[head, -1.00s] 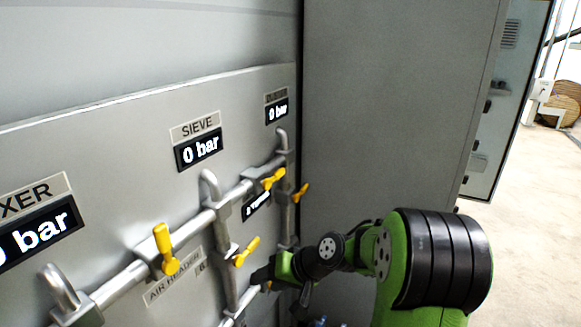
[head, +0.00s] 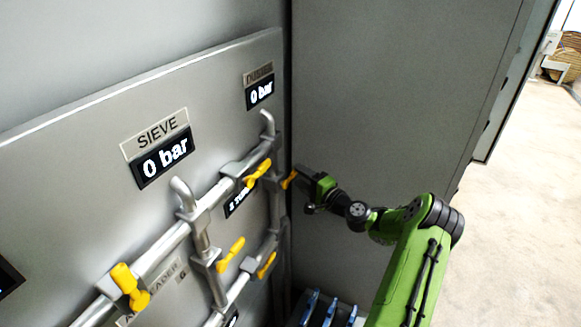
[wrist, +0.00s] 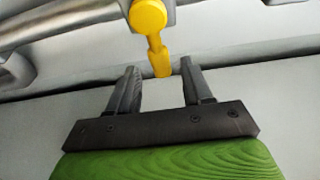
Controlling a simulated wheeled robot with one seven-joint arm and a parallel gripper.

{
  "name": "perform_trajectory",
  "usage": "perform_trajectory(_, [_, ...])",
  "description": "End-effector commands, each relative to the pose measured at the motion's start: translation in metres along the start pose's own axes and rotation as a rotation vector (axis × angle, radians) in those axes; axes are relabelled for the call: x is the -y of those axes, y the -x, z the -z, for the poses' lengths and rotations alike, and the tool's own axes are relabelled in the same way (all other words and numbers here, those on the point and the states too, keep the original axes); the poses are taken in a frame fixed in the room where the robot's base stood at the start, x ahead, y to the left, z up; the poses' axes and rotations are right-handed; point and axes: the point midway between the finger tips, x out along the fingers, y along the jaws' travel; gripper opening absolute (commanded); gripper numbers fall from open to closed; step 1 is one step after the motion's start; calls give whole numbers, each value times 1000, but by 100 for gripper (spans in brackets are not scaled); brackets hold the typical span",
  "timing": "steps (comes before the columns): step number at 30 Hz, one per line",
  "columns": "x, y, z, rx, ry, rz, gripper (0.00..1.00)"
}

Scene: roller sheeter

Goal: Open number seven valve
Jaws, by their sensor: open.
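Several yellow valve handles sit on grey pipes across the wall panel. A yellow handle (head: 289,179) on the right vertical pipe is directly in front of my gripper (head: 303,181). In the wrist view, a yellow handle (wrist: 149,20) points down toward my gripper (wrist: 160,72), its tip near the level of the open fingertips and between them. I cannot tell whether they touch. Other handles are at the upper pipe (head: 257,173), the middle pipe (head: 231,254), the lower right (head: 266,265) and the left (head: 129,286). No number seven is readable.
The panel carries a SIEVE display (head: 163,162) and another display (head: 260,93), both reading 0 bar. A grey cabinet (head: 400,90) stands right beside the pipes. Blue-handled items (head: 330,312) stand low at the cabinet's foot. Open floor (head: 530,150) lies at right.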

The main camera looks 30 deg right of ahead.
Motion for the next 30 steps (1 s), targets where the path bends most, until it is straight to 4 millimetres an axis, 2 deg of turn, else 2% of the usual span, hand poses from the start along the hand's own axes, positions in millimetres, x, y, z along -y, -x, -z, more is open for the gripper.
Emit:
perform_trajectory(3, [2,-28,-1,2,1,2,50])
perform_trajectory(7, [1,-48,-1,1,1,-1,50])
perform_trajectory(11, [1,-55,0,0,0,0,50])
perform_trajectory(17, [0,-55,0,0,0,-1,50])
perform_trajectory(27, [0,-55,0,0,1,-2,0])
perform_trajectory(30, [0,-55,0,0,1,-2,0])
